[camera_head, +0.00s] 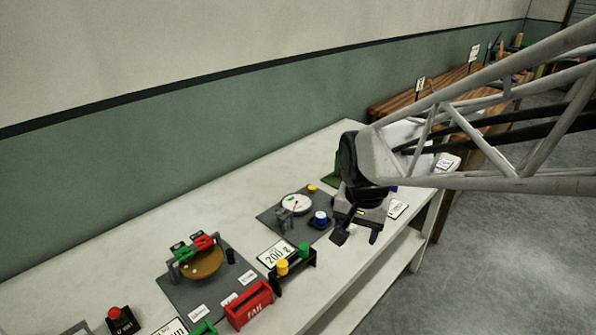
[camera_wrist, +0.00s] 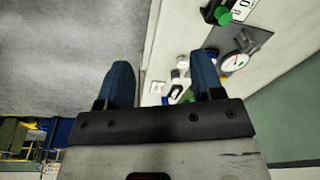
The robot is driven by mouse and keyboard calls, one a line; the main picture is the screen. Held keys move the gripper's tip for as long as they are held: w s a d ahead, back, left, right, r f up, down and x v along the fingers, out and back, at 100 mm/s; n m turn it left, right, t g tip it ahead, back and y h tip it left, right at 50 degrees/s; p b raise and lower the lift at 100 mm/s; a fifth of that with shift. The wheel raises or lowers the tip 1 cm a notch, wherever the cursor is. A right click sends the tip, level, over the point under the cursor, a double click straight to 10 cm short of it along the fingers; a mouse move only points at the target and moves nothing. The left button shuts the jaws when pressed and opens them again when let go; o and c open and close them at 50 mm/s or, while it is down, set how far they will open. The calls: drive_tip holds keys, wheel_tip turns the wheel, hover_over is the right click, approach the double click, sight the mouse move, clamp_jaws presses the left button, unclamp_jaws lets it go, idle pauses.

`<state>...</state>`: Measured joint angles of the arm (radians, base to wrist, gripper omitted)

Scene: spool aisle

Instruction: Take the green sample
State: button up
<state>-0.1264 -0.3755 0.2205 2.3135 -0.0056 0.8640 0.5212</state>
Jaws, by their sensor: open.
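The green sample (camera_head: 304,250) looks like a small green cylinder. It stands upright in a low black rack (camera_head: 299,262) beside a yellow cylinder (camera_head: 283,267), near the front edge of the white table. In the wrist view a green piece (camera_wrist: 224,16) in a black holder shows at the top right, apart from the fingers. My gripper (camera_head: 356,235) is open and points down over the table, to the right of the rack and above it. Its two blue fingers (camera_wrist: 162,78) are spread with nothing held between them. The table under the gripper is partly hidden in the head view.
A "200 g" sign (camera_head: 277,254) stands behind the rack. A red box (camera_head: 249,306) and a brown round dish (camera_head: 203,264) are to the left.

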sight(304, 246)
drive_tip(key=w+a+f+m, duration=0.1)
drive_tip(key=w+a+f, duration=0.2)
drive_tip(key=w, duration=0.1)
drive_tip(key=w+a+f+m+g, duration=0.1)
drive_tip(key=w+a+f+m, duration=0.1)
drive_tip(key=w+a+f, duration=0.1)
drive_tip(key=w+a+f+m, duration=0.1)
drive_tip(key=w+a+f, duration=0.3)
drive_tip(key=w+f, duration=0.1)
drive_tip(key=shift+w+f+m, duration=0.15)
drive_tip(key=shift+m, duration=0.15)
drive_tip(key=shift+f, duration=1.3)
drive_tip(key=shift+w+f, duration=0.1)
drive_tip(key=shift+f, duration=2.5)
drive_tip(key=c, duration=1)
